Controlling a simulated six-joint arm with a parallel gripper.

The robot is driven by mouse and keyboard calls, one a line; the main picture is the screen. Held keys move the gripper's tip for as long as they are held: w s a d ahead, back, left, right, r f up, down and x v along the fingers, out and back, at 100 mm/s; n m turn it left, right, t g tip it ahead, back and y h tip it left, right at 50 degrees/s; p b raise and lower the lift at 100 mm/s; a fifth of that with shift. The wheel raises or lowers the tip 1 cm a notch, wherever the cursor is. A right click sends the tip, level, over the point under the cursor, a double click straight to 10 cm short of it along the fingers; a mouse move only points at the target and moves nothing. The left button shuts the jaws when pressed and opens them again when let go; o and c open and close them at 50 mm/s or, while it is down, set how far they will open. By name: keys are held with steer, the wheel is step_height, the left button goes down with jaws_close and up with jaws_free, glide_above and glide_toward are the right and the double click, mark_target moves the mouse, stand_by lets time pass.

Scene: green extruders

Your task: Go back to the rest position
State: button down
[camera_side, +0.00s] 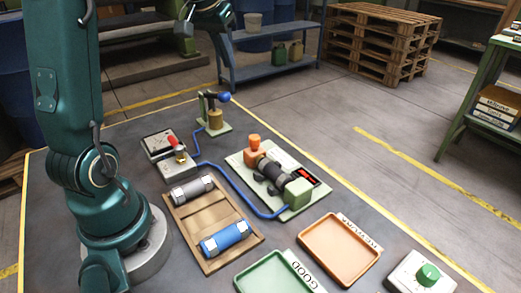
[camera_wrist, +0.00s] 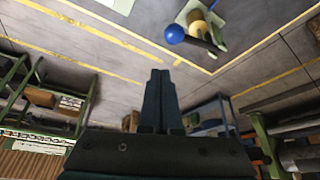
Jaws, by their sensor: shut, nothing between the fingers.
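My gripper (camera_wrist: 158,84) is shut and empty in the wrist view, its two dark fingers side by side. In the side view my gripper (camera_side: 186,38) shows at the top, raised above the table and partly cut by the frame's edge. It is apart from everything on the table. A grey cylinder (camera_side: 192,190) and a blue cylinder (camera_side: 226,239) lie in a wooden tray (camera_side: 204,218). A green tray (camera_side: 272,279) labelled GOOD and an orange tray (camera_side: 340,249) look empty; the green one is cut by the bottom edge.
A fixture with an orange knob (camera_side: 254,141) clamps a dark cylinder (camera_side: 271,171). A blue-knobbed hand pump (camera_side: 214,113), a red-handled valve (camera_side: 174,146), a blue hose (camera_side: 241,187) and a green button box (camera_side: 427,273) stand on the table. Pallets (camera_side: 382,42) and shelves are behind.

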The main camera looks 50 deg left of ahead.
steer(key=s+d+r+m+t+h, duration=0.1)
steer(key=s+d+m, duration=0.1)
steer(key=d, duration=0.5)
steer(key=s+d+r+m+t, duration=0.1)
steer(key=s+d+r+m, duration=0.15)
steer(key=d, duration=0.45)
steer(key=s+d+f+h, duration=0.1)
steer(key=s+d+f, duration=0.5)
steer(key=s, duration=0.5)
step_height(320, 180, down, 2)
steer(key=shift+d+f+m+g, duration=0.25)
steer(key=shift+m+g, duration=0.1)
steer(key=shift+g, duration=0.05)
